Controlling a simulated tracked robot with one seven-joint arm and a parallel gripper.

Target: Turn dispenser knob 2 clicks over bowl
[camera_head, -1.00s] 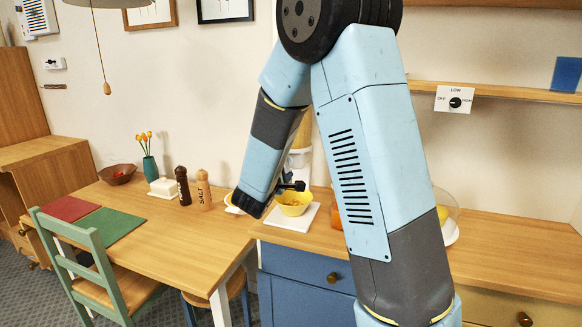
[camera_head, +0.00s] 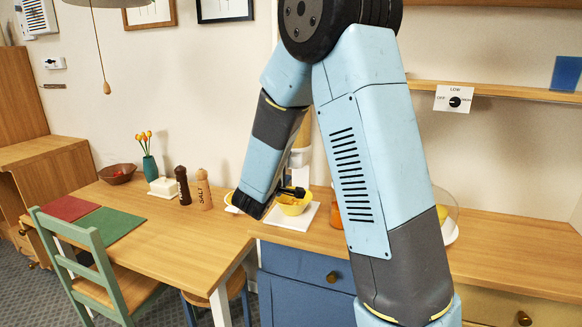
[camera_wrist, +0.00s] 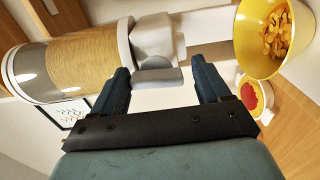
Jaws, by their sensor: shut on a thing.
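The dispenser (camera_head: 300,158) stands on the counter behind my forearm, largely hidden in the head view. In the wrist view its clear container (camera_wrist: 85,60), filled with tan contents, and its white body (camera_wrist: 155,35) lie sideways. The grey-white knob (camera_wrist: 158,76) is between my fingers. My gripper (camera_wrist: 160,66) is shut on the knob; it also shows small and dark in the head view (camera_head: 290,191). The yellow bowl (camera_head: 294,208) sits on a white board (camera_head: 308,218) below the dispenser spout. In the wrist view the bowl (camera_wrist: 243,45) holds golden flakes.
An orange jar (camera_head: 336,215) stands right of the board, partly behind my arm. The salt mill (camera_head: 204,190) and dark mill (camera_head: 183,186) stand on the table at left.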

